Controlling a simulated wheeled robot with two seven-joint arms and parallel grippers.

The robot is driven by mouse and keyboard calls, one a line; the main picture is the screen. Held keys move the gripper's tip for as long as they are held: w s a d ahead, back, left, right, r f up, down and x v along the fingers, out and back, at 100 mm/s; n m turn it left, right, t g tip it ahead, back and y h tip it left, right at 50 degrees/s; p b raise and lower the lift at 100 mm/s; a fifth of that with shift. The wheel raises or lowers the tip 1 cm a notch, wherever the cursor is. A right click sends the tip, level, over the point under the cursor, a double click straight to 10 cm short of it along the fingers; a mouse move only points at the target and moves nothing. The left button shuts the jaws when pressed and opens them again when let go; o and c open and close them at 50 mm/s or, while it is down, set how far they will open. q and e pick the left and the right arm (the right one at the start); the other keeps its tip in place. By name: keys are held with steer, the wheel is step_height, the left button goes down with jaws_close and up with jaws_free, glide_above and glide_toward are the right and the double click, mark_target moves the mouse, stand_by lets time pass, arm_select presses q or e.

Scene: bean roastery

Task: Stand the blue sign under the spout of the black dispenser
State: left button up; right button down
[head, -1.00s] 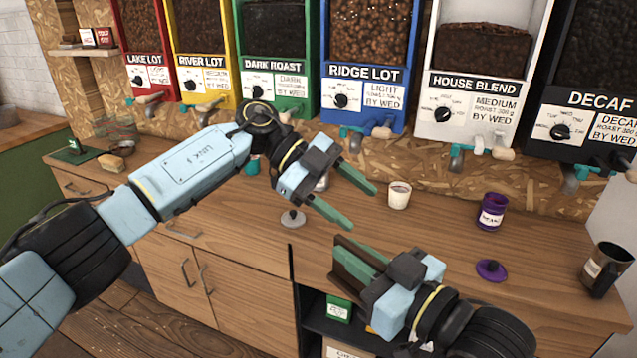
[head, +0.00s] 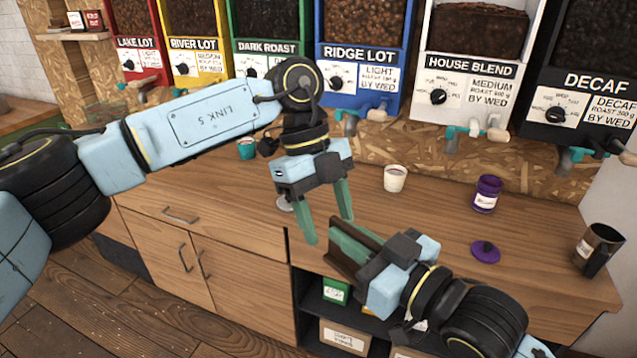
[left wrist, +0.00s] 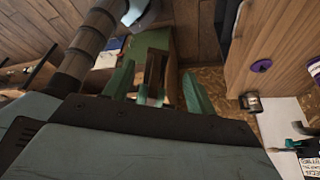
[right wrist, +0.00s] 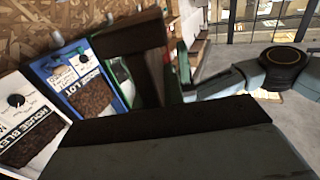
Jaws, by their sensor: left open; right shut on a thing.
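My right gripper (head: 350,246) is shut on a dark brown board (head: 342,266), held above the counter's front edge. The board is likely the sign, but no blue face shows. It also shows as a dark brown block in the right wrist view (right wrist: 138,40). My left gripper (head: 328,228) is open, fingers pointing down, just left of and above the board. The left wrist view shows a brown piece (left wrist: 155,75) between its fingers, with no clear contact. The black DECAF dispenser (head: 570,88) stands at the far right; its teal-and-grey spout (head: 568,162) overhangs the counter.
A white cup (head: 395,179), a purple canister (head: 486,195), its purple lid (head: 485,252) and a dark mug (head: 597,249) stand on the counter (head: 440,215). A teal cup (head: 246,149) is behind my left arm. Counter below the DECAF spout looks clear.

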arm_select(q)
steer(key=shift+x, duration=2.15)
steer(key=c, duration=1)
steer(key=shift+c, duration=0.4)
arm_select(e)
steer(key=c, duration=1.4)
jaws_free()
